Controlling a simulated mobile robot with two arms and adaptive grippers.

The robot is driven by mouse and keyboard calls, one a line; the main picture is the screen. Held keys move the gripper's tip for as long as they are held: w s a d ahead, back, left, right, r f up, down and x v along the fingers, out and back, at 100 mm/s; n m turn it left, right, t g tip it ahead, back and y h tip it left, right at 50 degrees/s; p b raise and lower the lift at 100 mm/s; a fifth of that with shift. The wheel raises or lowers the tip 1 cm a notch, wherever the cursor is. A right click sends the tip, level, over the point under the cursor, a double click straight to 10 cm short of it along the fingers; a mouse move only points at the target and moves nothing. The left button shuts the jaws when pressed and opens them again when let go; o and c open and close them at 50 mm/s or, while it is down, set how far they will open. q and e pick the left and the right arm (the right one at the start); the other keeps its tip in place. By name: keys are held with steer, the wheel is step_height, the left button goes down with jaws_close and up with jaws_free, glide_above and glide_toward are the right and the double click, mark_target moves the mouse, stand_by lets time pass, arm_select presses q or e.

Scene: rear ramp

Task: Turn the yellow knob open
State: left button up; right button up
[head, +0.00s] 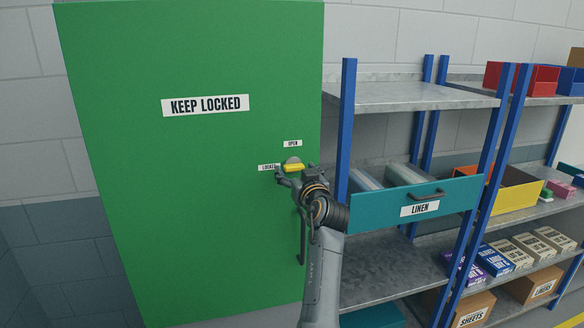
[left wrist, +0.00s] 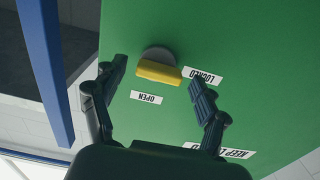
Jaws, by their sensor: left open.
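The yellow knob (head: 294,167) sits on a round grey base on the green door (head: 200,200). Its bar lies level, with one end toward the LOCKED label (head: 268,167); the OPEN label (head: 292,143) is above it. My left gripper (head: 296,175) is open in front of the knob. In the left wrist view, the yellow knob (left wrist: 158,71) shows between the two spread fingers of my left gripper (left wrist: 160,76), with a gap on each side. I cannot tell how far the fingertips are from the door. My right gripper is not in view.
A dark door handle (head: 302,240) hangs below the knob, partly behind my left arm. Close on the right stands a shelf rack with blue posts (head: 346,130) and a teal LINEN drawer (head: 380,212).

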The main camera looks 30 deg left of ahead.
arm_select(q)
steer(key=shift+s+d+r, duration=0.1)
steer(key=shift+d+r, duration=0.05)
steer(key=shift+d, duration=0.1)
steer(key=shift+c, duration=0.2)
steer(key=c, duration=1.1)
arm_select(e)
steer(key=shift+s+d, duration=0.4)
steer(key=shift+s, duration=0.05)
